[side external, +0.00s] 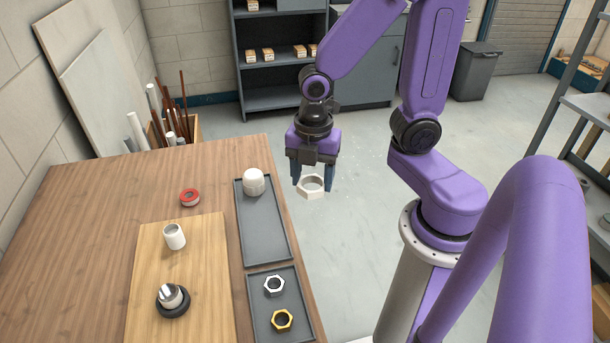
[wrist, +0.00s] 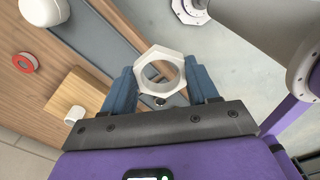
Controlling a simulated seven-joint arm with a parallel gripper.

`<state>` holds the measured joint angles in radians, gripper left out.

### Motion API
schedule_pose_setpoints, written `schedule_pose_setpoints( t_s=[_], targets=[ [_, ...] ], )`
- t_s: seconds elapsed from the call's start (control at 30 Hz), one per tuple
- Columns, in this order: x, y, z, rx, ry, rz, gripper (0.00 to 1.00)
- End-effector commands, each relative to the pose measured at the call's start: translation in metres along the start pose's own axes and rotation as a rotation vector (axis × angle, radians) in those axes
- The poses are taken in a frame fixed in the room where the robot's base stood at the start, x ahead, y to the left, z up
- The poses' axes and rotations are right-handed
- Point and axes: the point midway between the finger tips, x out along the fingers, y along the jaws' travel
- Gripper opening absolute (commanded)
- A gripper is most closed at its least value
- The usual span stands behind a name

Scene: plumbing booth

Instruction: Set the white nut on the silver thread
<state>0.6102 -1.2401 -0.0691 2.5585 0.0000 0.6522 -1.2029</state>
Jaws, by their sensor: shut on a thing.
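My gripper (side external: 313,177) points down and is shut on the white nut (side external: 304,191), a large hexagonal ring. It holds the nut in the air, to the right of the table's edge, with floor behind it. In the wrist view the white nut (wrist: 145,75) sits between the two blue fingers, its open hole facing the camera. The silver thread (side external: 171,294) is a short metal stub standing in a black round base on the light wooden board, at the front left of the gripper and well apart from it.
A white pipe stub (side external: 174,238) stands on the board (side external: 200,270). A red ring (side external: 189,197) lies behind it. The far grey tray (side external: 268,228) holds a white cap (side external: 253,182); the near tray (side external: 262,325) holds a silver nut (side external: 274,285) and a gold nut (side external: 282,320).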

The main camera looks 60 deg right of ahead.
Motion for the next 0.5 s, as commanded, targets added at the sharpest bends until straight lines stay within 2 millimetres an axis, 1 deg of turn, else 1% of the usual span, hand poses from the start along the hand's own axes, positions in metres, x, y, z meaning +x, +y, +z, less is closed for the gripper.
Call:
schedule_pose_setpoints(
  t_s=[0.13, 0.23, 0.37, 0.5],
  targets=[
    [-0.003, 0.001, -0.004, -0.001, 0.0, 0.0, 0.29],
    [-0.005, 0.013, -0.013, -0.003, 0.0, 0.0, 0.29],
    [-0.01, 0.042, -0.037, -0.004, 0.0, 0.0, 0.29],
    [-0.015, 0.077, -0.072, -0.004, 0.0, 0.0, 0.29]
  ],
)
